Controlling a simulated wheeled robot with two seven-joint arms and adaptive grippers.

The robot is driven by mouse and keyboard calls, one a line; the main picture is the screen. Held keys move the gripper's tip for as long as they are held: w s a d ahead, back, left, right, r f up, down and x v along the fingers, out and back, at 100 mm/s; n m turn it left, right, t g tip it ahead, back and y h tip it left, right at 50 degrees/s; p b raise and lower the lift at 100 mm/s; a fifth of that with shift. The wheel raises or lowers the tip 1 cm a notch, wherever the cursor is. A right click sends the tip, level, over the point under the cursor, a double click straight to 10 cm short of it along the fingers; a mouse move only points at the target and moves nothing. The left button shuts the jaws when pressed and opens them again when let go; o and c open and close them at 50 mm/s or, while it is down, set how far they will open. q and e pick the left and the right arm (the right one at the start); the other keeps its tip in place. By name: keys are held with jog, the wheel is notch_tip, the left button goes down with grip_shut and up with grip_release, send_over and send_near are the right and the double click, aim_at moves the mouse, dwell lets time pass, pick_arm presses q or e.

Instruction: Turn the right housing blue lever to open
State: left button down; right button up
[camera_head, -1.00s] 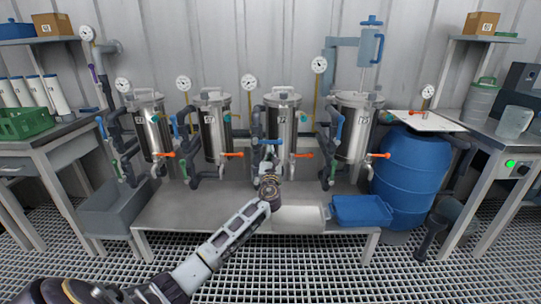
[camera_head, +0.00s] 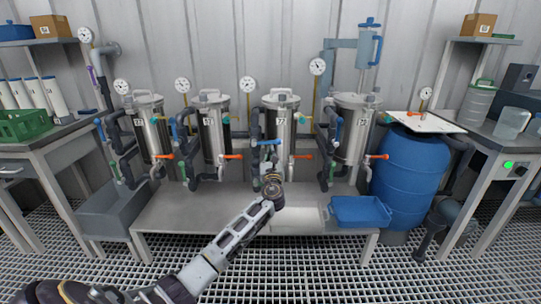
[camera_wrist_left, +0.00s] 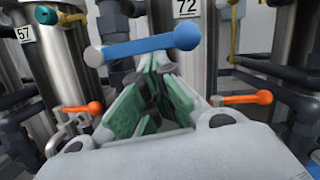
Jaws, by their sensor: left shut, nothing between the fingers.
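Several steel housings stand in a row on the bench. The rightmost housing (camera_head: 353,135) has a blue lever (camera_head: 338,131) standing about upright at its left side. The housing left of it (camera_head: 279,122), labelled 72 in the left wrist view (camera_wrist_left: 190,40), has a blue lever (camera_head: 268,142) lying about level. A level blue lever (camera_wrist_left: 150,46) also crosses the left wrist view, just beyond my fingertips. My left gripper (camera_head: 271,168) is shut and empty, below the level lever. Its green-padded fingers (camera_wrist_left: 158,68) meet near that lever; I cannot tell whether they touch it. My right gripper is not in view.
Orange levers (camera_head: 302,156) stick out low on the housings, and one (camera_wrist_left: 245,98) is near my fingers at right. A blue tray (camera_head: 360,211) lies on the bench (camera_head: 180,215). A blue barrel (camera_head: 408,180) stands right of the bench. Dark pipes crowd between the housings.

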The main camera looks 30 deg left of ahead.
pick_arm(q)
jog(key=r+n, duration=0.1)
jog(key=n, duration=0.1)
jog(key=r+n+g+p, duration=0.1)
jog(key=n, duration=0.1)
jog(key=r+n+y+p, duration=0.1)
jog(key=shift+w+d+r+n, duration=0.2)
jog(key=shift+d+r+n, duration=0.1)
jog(key=shift+n, duration=0.1)
notch_tip(320, 180, up, 6)
jog(key=n+g+p, duration=0.4)
jog(key=n+p, duration=0.3)
jog(key=n, duration=0.5)
send_over(272, 143)
jog(key=s+a, duration=0.2)
jog(key=s, duration=0.1)
jog(key=shift+n, duration=0.3)
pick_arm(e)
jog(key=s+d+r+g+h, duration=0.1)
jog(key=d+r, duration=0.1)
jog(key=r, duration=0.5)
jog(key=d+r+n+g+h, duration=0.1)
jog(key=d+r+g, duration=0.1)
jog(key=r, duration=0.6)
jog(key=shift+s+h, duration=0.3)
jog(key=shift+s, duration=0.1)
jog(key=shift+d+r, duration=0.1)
